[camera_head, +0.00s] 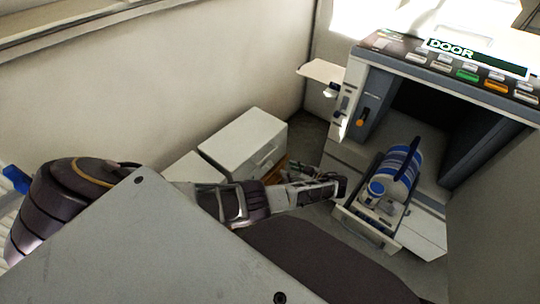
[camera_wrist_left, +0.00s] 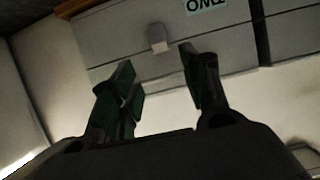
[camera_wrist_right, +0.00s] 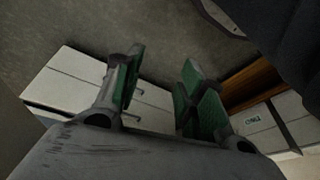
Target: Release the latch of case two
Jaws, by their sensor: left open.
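Case two (camera_wrist_left: 110,68) is a pale grey case with a dark-edged strip and an upside-down "TWO" label (camera_wrist_left: 206,5) in the left wrist view. Its small light latch (camera_wrist_left: 158,38) sits on the front face. My left gripper (camera_wrist_left: 158,66) is open, its fingers apart on either side below the latch, with nothing between them. In the head view my left gripper (camera_head: 335,187) is right of two pale cases (camera_head: 245,138); their labels cannot be read there. The label also shows small in the right wrist view (camera_wrist_right: 253,120). My right gripper (camera_wrist_right: 162,68) is open and empty.
A machine with a "DOOR" panel (camera_head: 450,48) stands at the right, with a blue and white cylinder (camera_head: 400,168) on a tray in front. A wooden edge (camera_wrist_right: 252,83) runs beside case two. Another white panelled box (camera_wrist_right: 70,80) lies at the left of the right wrist view.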

